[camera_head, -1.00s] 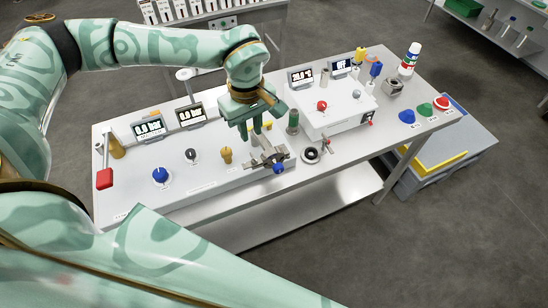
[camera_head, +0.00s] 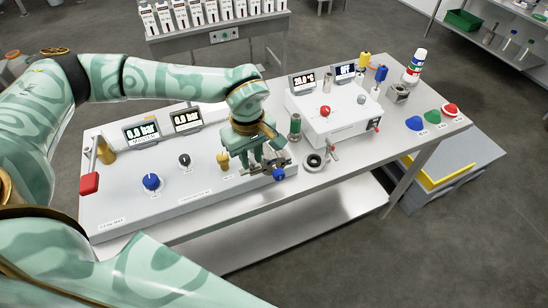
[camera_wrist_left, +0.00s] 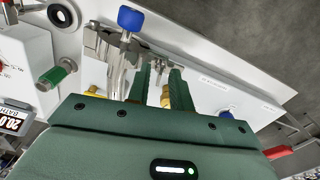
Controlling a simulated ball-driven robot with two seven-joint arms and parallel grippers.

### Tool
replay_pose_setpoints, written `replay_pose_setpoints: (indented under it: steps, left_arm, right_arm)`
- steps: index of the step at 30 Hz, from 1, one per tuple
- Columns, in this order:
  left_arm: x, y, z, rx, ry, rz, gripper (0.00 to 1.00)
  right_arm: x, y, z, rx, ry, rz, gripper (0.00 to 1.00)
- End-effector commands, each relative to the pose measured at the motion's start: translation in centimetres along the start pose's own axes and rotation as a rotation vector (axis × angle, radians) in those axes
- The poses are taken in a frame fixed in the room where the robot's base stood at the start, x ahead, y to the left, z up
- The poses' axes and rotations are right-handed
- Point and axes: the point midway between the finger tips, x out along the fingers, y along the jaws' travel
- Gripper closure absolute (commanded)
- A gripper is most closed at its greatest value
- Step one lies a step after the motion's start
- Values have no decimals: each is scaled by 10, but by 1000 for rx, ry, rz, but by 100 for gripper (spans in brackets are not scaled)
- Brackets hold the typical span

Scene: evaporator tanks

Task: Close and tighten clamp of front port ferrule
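The metal clamp (camera_head: 266,168) with its blue wing knob (camera_head: 279,174) sits at the right front end of the long white unit. In the left wrist view the clamp (camera_wrist_left: 112,48) and its blue knob (camera_wrist_left: 130,18) are at upper left, just beyond the fingers. The port ferrule is mostly hidden by clamp and fingers; I cannot tell whether the clamp is closed. My left gripper (camera_head: 250,160) points down just left of the clamp. In the left wrist view the left gripper's fingers (camera_wrist_left: 160,85) stand apart, with metal fittings visible between and beyond them. Contact is unclear.
A white heater box (camera_head: 335,115) stands right of the gripper, with a green-handled fitting (camera_head: 295,127) between. A black ring (camera_head: 313,162) lies on the table at the right. A yellow knob (camera_head: 223,160) and a blue knob (camera_head: 151,182) stand on the unit to the left.

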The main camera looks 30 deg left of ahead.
Motion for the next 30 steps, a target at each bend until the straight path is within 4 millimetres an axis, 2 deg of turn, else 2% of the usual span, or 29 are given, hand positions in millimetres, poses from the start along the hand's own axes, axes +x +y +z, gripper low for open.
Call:
replay_pose_setpoints:
  steps: [2,4,10,17,26,30]
  left_arm:
    - [0,0,0,0,0,0,81]
    - [0,0,0,0,0,0,100]
    - [-1,0,0,7,0,0,100]
    - [-3,0,1,170,0,0,100]
    - [-1,0,1,191,-1,0,100]
    - [-3,0,1,295,-1,-1,100]
  right_arm:
    - [0,0,0,0,0,0,48]
    - [0,0,0,0,0,0,48]
    - [-1,0,0,0,1,0,48]
    - [-14,1,-3,0,4,1,48]
    - [-14,1,-3,0,4,1,48]
    - [-24,1,-5,0,6,2,48]
